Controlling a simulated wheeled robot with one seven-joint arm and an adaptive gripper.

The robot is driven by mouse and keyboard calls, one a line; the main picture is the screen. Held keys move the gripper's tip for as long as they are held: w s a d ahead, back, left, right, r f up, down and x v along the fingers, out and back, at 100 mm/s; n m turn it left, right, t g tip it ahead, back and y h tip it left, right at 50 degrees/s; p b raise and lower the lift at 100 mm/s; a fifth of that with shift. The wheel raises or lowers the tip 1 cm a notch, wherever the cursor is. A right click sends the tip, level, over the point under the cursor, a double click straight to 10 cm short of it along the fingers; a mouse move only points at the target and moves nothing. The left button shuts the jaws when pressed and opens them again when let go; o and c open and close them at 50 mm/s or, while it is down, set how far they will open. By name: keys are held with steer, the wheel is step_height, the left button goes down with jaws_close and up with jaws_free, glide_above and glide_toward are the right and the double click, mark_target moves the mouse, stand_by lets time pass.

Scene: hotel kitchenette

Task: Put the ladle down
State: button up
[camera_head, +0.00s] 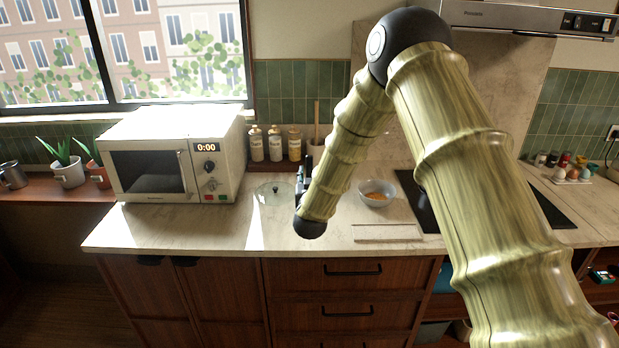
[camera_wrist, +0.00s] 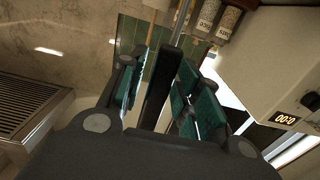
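The ladle shows in the wrist view as a black handle (camera_wrist: 160,85) with a thin silvery stem (camera_wrist: 184,22) running out of the top of the picture. Its bowl is out of view. My gripper (camera_wrist: 156,68) has one dark finger on each side of the handle, with green pads. A narrow gap shows left of the handle, and I cannot tell whether both pads touch it. In the head view my gripper (camera_head: 304,183) is over the counter right of the microwave, partly behind my wrist, and the ladle cannot be made out.
A glass lid (camera_head: 272,191) lies on the counter (camera_head: 190,232) just left of my gripper. A bowl (camera_head: 376,193) and a pale board (camera_head: 388,233) are to the right, beside the dark cooktop (camera_head: 424,203). The microwave (camera_head: 172,155) and several jars (camera_head: 275,145) stand behind and left.

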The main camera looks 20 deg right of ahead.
steer(key=shift+s+r, duration=0.1)
stand_by(0.3)
steer(key=b+v, duration=0.4)
steer(key=v, duration=0.8)
steer(key=s+f+n+g+y, duration=0.1)
steer(key=s+f+g, duration=0.2)
steer(key=s+f, duration=0.5)
steer(key=s+f+g+y, duration=0.2)
steer(key=s+f, duration=0.2)
steer(key=f, duration=0.7)
steer(key=s+f+n+g+y, duration=0.1)
steer(key=s+f+g, duration=0.2)
steer(key=s+f, duration=0.5)
steer(key=s+f+g, duration=0.4)
steer(key=s+f, duration=0.3)
steer(key=s, duration=0.8)
steer(key=s+f+g+y, duration=0.1)
steer(key=s+f+g, duration=0.4)
steer(key=s, duration=1)
step_height(320, 180, down, 3)
steer(key=shift+d+f+n, duration=0.25)
steer(key=shift+n, duration=0.15)
